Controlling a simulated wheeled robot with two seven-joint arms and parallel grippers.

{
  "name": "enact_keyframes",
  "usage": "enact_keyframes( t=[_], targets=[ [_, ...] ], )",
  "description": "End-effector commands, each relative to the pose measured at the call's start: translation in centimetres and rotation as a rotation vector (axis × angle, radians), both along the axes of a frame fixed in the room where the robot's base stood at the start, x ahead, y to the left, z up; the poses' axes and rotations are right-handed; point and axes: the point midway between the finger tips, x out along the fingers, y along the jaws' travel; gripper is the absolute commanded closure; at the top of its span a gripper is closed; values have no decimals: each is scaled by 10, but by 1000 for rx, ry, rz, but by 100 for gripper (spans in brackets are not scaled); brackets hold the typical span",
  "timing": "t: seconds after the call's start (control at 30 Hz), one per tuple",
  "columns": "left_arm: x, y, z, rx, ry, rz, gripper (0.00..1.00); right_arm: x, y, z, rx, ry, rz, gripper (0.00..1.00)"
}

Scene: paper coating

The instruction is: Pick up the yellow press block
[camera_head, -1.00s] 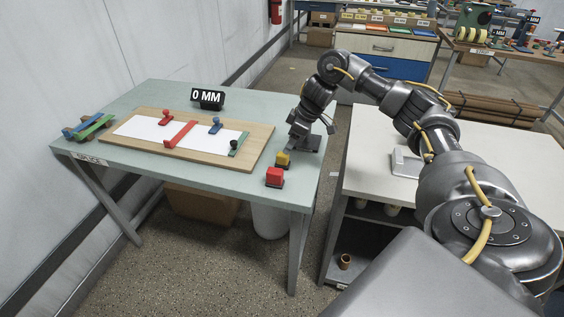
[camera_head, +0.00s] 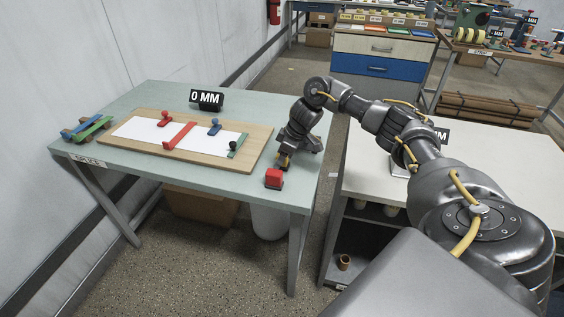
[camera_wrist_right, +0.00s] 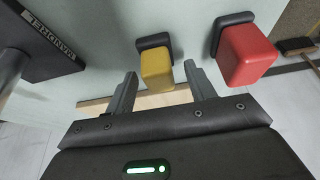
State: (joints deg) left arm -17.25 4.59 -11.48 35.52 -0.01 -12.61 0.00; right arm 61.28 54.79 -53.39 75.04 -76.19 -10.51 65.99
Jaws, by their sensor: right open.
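The yellow press block (camera_wrist_right: 157,70) has a dark base and stands on the pale green table (camera_head: 240,185). In the right wrist view it lies just ahead of and between the fingers of my right gripper (camera_wrist_right: 160,90), which are open and empty. In the head view my right gripper (camera_head: 284,163) is at the table's right side, and the yellow block (camera_head: 283,160) is mostly hidden by it. My left gripper is not in view.
A red block (camera_head: 274,178) with a dark base stands close beside the yellow one and also shows in the right wrist view (camera_wrist_right: 245,53). A wooden board (camera_head: 255,150) with white paper and clamps lies to the left. A "0 MM" sign (camera_head: 207,98) stands behind it.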

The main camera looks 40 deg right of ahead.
Motion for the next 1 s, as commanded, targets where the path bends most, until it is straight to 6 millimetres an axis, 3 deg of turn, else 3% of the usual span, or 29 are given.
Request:
enact_keyframes(
  t=[0.07,0.4,0.77,1.0],
  targets=[
    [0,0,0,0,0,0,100,0,0,0,0,0,0,51],
    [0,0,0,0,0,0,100,0,0,0,0,0,-1,95],
    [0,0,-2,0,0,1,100,1,0,5,1,-2,-1,96],
    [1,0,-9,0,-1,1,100,-1,2,37,0,-6,2,96]
  ],
)
